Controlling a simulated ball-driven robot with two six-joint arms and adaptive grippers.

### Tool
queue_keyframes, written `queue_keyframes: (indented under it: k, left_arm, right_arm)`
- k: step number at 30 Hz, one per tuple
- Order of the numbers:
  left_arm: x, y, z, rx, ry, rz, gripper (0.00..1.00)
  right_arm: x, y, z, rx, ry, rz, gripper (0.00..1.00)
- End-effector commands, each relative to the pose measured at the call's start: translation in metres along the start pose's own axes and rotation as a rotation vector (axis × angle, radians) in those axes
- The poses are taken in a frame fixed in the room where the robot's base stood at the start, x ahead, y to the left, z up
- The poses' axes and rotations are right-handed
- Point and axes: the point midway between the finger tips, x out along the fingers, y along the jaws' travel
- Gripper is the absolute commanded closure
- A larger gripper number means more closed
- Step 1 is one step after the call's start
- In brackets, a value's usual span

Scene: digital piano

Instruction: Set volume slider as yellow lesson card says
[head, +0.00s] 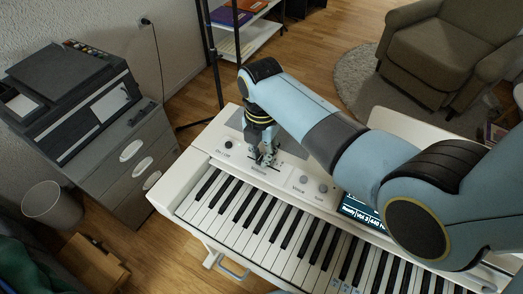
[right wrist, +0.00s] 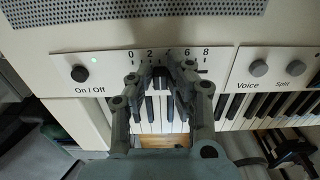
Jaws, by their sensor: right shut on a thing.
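The digital piano (head: 215,160) is white, with a volume scale (right wrist: 130,54) on its panel; 0, 2, 6 and 8 are readable in the right wrist view. My right gripper (head: 264,158) is down at this scale, and its fingers (right wrist: 162,73) are shut on the volume slider's knob, between the 2 and the 6. The fingers hide the knob and the mark between those numbers. I cannot make out a yellow lesson card. My left gripper is not in view.
The On/Off button (right wrist: 79,73) with a green light is left of the scale; the Voice knob (right wrist: 258,68) is to its right. Keys (head: 255,215) lie in front. A printer (head: 75,90) on a cabinet stands left, a shelf (head: 250,40) behind.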

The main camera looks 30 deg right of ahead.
Motion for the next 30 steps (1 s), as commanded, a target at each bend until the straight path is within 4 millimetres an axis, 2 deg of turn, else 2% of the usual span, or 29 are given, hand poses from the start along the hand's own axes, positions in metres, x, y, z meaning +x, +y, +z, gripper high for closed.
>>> queue_keyframes:
  k: [8,15,16,21,30]
  left_arm:
    - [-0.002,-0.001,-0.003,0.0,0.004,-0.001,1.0]
    - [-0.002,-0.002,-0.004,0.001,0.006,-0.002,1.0]
    - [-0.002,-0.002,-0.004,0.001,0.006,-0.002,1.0]
    - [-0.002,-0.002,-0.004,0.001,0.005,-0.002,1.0]
    - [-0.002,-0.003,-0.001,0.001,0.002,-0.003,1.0]
  right_arm:
    - [-0.001,0.02,0.0,0.002,0.0,0.0,1.0]
    - [0.0,0.02,0.0,0.002,0.0,0.0,1.0]
    - [0.0,0.02,0.0,0.002,0.0,0.0,0.83]
    - [0.0,0.02,0.0,0.001,0.0,0.0,0.62]
    - [-0.003,0.021,0.0,0.001,-0.001,0.001,0.62]
